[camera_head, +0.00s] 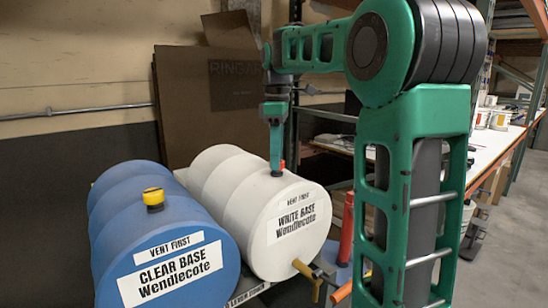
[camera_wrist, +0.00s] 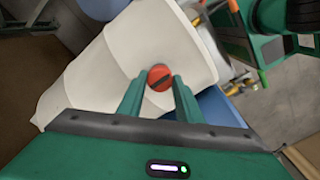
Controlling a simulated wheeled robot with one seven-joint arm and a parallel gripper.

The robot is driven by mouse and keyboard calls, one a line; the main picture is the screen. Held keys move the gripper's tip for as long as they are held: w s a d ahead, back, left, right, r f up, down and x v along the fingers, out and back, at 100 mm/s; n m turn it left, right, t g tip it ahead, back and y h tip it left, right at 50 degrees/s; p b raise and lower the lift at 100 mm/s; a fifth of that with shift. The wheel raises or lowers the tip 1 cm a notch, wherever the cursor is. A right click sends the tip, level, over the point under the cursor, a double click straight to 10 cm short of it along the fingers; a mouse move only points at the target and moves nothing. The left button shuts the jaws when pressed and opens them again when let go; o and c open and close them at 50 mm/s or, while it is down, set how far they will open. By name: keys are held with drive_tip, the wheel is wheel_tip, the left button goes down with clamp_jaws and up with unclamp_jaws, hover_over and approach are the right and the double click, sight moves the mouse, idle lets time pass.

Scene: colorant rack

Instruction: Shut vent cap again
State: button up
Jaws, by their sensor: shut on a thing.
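The white drum (camera_head: 232,205), labelled "WHITE BASE Wendlecote" and "VENT FIRST", lies on its side. A red vent cap (camera_head: 283,163) is on top of it near the front end, mostly hidden by my gripper (camera_head: 277,170). In the wrist view the cap (camera_wrist: 160,72) is round and red with a dark bar across its top. My gripper (camera_wrist: 160,84) points down, with its two green fingers on either side of the cap, shut on it. A blue drum (camera_head: 115,222), labelled "CLEAR BASE Wendlecote", lies to the left with a yellow cap (camera_head: 153,197) on top.
A yellow tap (camera_head: 303,268) sticks out low on the white drum's front. A red cylinder (camera_head: 346,228) stands to the right. Cardboard (camera_head: 205,95) leans on the wall behind. A long workbench (camera_head: 500,140) runs along the right, with open floor beside it.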

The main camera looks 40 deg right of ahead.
drive_tip(key=shift+m, duration=0.3)
drive_tip(key=m, duration=0.3)
drive_tip(key=shift+d+m, duration=0.1)
drive_tip(key=shift+m, duration=0.3)
drive_tip(key=m, duration=0.4)
drive_tip(key=shift+r+m, duration=0.1)
drive_tip(key=shift+m, duration=0.2)
drive_tip(key=m, duration=0.4)
drive_tip(key=shift+w, duration=0.1)
drive_tip(key=m, duration=0.4)
drive_tip(key=shift+r+m, duration=0.1)
drive_tip(key=shift+m, duration=0.3)
drive_tip(key=o, duration=1)
drive_tip(key=shift+w+a, duration=0.1)
drive_tip(key=shift+a, duration=0.1)
drive_tip(key=shift+o, duration=0.2)
drive_tip(key=shift+d, duration=0.1)
